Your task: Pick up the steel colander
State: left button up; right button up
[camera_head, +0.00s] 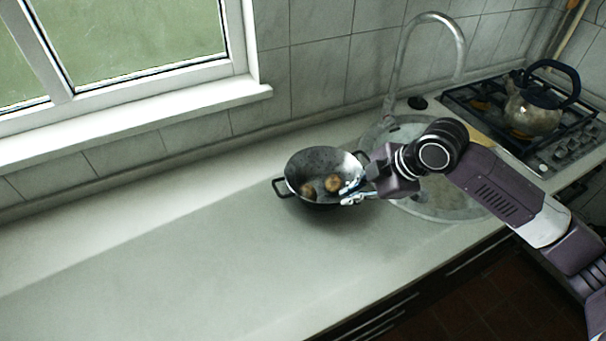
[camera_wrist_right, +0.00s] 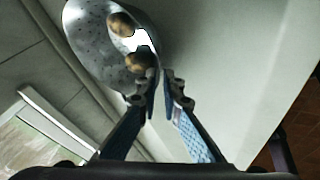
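The steel colander (camera_head: 318,160) is a dark round bowl with two side handles, at the middle of the counter in the head view. Its speckled grey inside (camera_wrist_right: 92,48) shows in the right wrist view. Two brown round things, like potatoes (camera_head: 333,183), lie in it. My right gripper (camera_head: 350,192) is at the colander's right rim. In the right wrist view its blue fingertips (camera_wrist_right: 159,82) are close together, one on each side of the rim, and look shut on it. Whether the colander's base touches the counter cannot be told. My left gripper is in neither view.
A round sink (camera_head: 437,197) with a tall curved faucet (camera_head: 461,52) is right of the colander. A kettle (camera_head: 533,108) stands on the stove (camera_head: 482,103) at the far right. The counter (camera_head: 170,260) is clear on the left and in front. A window is behind.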

aim_at(336, 202)
jog(key=p+x, duration=0.1)
jog(key=x, duration=0.4)
jog(key=shift+w+f+p, duration=0.2)
jog(key=shift+f+p, duration=0.15)
jog(key=shift+f, duration=0.05)
jog(key=shift+w+a+f, duration=0.15)
jog(key=shift+a+f, duration=0.05)
jog(key=shift+f, duration=0.05)
jog(key=shift+w+a+f, duration=0.1)
jog(key=shift+w+f, duration=0.05)
jog(key=shift+f, duration=0.1)
jog(key=p+x, duration=0.2)
jog(key=x, duration=0.2)
jog(key=shift+d, duration=0.2)
jog(key=shift+w+a+f, duration=0.1)
jog(key=shift+w+f, duration=0.05)
jog(key=shift+f, duration=0.2)
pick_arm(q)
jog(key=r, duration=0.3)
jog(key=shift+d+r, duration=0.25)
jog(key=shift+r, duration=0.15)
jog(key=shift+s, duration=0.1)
